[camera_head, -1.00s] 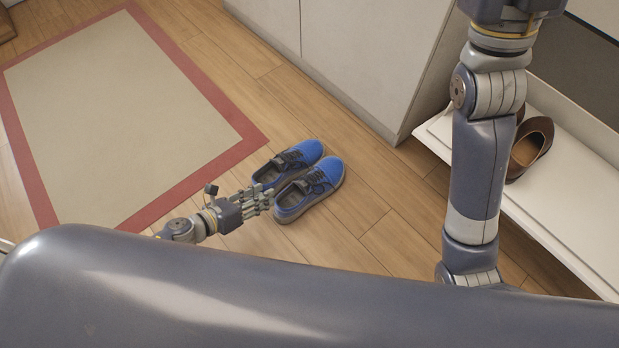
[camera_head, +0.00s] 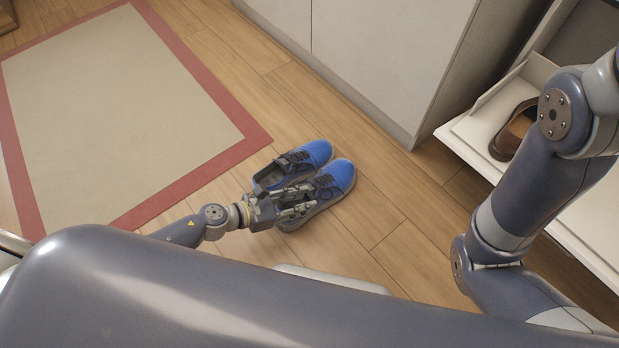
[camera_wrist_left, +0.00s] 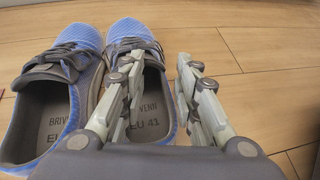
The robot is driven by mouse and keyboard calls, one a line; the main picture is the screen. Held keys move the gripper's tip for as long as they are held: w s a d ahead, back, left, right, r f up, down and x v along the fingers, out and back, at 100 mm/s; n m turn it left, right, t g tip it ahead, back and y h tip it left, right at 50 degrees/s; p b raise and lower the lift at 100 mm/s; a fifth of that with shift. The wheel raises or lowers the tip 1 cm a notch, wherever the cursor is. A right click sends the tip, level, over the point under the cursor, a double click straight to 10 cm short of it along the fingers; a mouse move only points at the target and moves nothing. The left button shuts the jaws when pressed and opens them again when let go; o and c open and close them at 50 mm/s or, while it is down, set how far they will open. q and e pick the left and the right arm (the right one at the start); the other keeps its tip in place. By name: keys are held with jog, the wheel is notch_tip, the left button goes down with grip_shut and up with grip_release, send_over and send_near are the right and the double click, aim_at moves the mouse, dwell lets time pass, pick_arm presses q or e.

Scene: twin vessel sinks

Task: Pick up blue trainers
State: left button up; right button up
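A pair of blue trainers stands side by side on the wooden floor: a left-hand trainer (camera_head: 313,152) and a right-hand trainer (camera_head: 339,177). They have grey laces and dark trim, with toes pointing away from my left gripper (camera_head: 312,198). The gripper is open at their heel end, overlapping the right-hand trainer. In the left wrist view, one finger reaches over the opening of the right-hand trainer (camera_wrist_left: 127,30) and the other is outside its right side, with a gap between. The left-hand trainer (camera_wrist_left: 78,38) is beside it. Contact is unclear. My right gripper is out of view.
A beige rug with a red border (camera_head: 120,110) lies to the left. A pale cabinet (camera_head: 390,60) stands behind the trainers. A white shelf (camera_head: 470,135) with a brown shoe (camera_head: 510,130) is at the right, partly behind my right arm. Floor right of the trainers is clear.

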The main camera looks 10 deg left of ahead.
aim_at(313, 198)
pick_arm(q)
jog(key=b+x, duration=0.1)
jog(key=x, duration=0.3)
jog(key=shift+d+f, duration=0.15)
jog(key=shift+f, duration=0.05)
jog(key=shift+c, duration=0.5)
